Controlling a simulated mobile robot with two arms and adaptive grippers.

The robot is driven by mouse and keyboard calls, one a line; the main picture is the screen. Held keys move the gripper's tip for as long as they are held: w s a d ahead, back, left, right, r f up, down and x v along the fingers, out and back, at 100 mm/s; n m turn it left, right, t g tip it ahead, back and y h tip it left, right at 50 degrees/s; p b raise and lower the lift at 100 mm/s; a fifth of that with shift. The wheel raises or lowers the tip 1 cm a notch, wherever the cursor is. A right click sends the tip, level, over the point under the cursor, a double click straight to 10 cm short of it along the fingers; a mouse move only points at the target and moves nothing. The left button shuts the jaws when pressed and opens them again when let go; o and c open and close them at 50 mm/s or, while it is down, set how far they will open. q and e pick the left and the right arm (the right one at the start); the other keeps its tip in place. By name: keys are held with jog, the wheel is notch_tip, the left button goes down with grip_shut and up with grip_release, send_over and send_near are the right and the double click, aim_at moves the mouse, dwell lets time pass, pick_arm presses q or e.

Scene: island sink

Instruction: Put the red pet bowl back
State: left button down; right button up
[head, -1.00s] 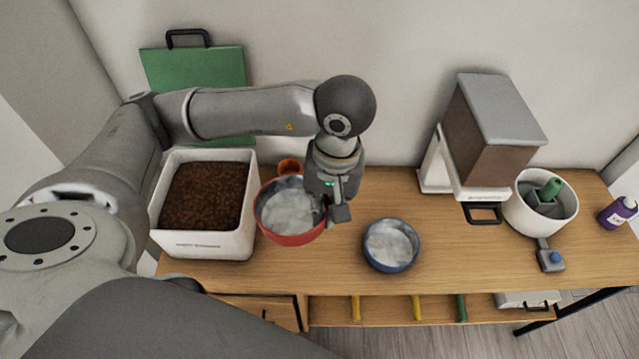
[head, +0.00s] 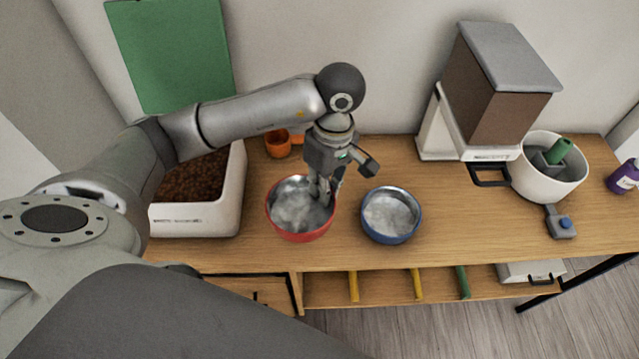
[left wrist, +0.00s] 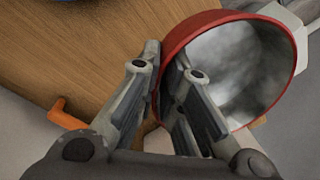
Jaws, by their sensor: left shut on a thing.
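The red pet bowl (head: 299,236) has a grey, metallic-looking inside and sits low over the counter, between the white bin and the blue bowl. I cannot tell for sure whether its base touches the wood. My left gripper (head: 325,195) comes down at the bowl's right side and is shut on its rim. In the left wrist view, the fingers (left wrist: 165,75) pinch the wall of the red bowl (left wrist: 284,60), one inside and one outside. The blue bowl (head: 390,239) stands just to the right, apart from the red one. My right gripper is not in view.
A white bin of brown pellets (head: 205,220) stands at the left, partly behind my arm. An orange cup (head: 278,145) is behind the red bowl. A brown dispenser (head: 500,95) and a white pot (head: 540,190) stand at the right. Counter right of the blue bowl is clear.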

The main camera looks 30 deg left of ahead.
pick_arm(q)
jog(key=w+a+f, duration=0.1)
jog(key=f, duration=0.1)
jog(key=w+a+f, duration=0.1)
jog(key=w+f, duration=0.1)
jog(key=w+a+f, duration=0.1)
jog(key=f, duration=0.1)
jog(key=shift+w, duration=0.3)
jog(key=shift+w+a+f+p, duration=0.1)
jog(key=shift+f+p, duration=0.2)
jog(key=shift+p, duration=0.05)
notch_tip(320, 180, down, 3)
jog(key=shift+r+p, duration=0.15)
jog(key=shift+p, duration=0.25)
jog(key=c, duration=1.6)
grip_release()
notch_tip(320, 180, up, 12)
jog(key=w+b, duration=0.1)
jog(key=b, duration=0.1)
jog(key=shift+w+d, duration=0.2)
jog(key=shift+d, duration=0.05)
